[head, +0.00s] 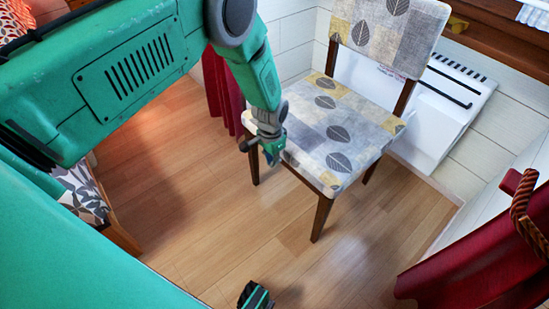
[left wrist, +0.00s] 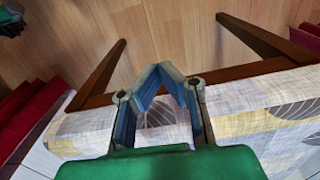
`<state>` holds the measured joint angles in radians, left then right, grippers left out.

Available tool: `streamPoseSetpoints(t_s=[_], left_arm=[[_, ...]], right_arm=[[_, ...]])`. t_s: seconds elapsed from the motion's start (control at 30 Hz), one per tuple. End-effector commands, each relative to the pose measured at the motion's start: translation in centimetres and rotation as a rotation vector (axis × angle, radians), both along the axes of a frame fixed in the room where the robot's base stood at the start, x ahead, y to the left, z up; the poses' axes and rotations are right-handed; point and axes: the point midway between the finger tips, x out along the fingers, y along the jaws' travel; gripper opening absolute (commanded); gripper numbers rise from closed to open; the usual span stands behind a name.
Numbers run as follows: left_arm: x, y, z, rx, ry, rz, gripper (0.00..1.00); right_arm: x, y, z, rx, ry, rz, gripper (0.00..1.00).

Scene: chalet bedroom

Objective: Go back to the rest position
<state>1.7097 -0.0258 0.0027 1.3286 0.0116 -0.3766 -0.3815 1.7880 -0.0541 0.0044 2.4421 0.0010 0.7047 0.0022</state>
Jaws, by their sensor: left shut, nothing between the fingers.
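My left gripper (head: 268,150) hangs at the end of my green arm, in front of the chair's near left seat edge in the head view. In the left wrist view its blue-lined fingers (left wrist: 160,72) meet at the tips, with nothing between them. The chair (head: 338,134) has a grey and yellow leaf-patterned seat and back and dark wooden legs. Its patterned seat (left wrist: 240,112) shows behind the fingers in the left wrist view. I cannot tell whether the gripper touches the chair.
A white wall heater (head: 450,112) stands behind the chair. Dark red curtains hang at the lower right (head: 478,262) and behind my arm (head: 222,95). A patterned cushioned seat (head: 78,192) is at the left. The wooden floor (head: 215,228) is mostly clear in the middle.

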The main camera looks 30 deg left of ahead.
Motion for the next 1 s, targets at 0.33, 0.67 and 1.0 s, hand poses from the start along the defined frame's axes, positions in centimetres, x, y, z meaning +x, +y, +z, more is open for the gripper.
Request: streamPoseSetpoints(t_s=[0.33,0.67,1.0], left_arm=[[0.0,0.0,6.9,0.001,0.001,0.002,0.00],[-0.1,0.1,7.7,0.001,0.003,0.002,0.00],[-13.6,0.0,6.5,0.002,-0.002,0.133,0.00]], right_arm=[[0.1,0.0,2.6,0.000,-0.003,0.001,0.40],[0.1,0.0,2.8,0.000,-0.003,0.001,0.40],[0.1,0.0,6.3,0.000,-0.003,0.001,0.40]])
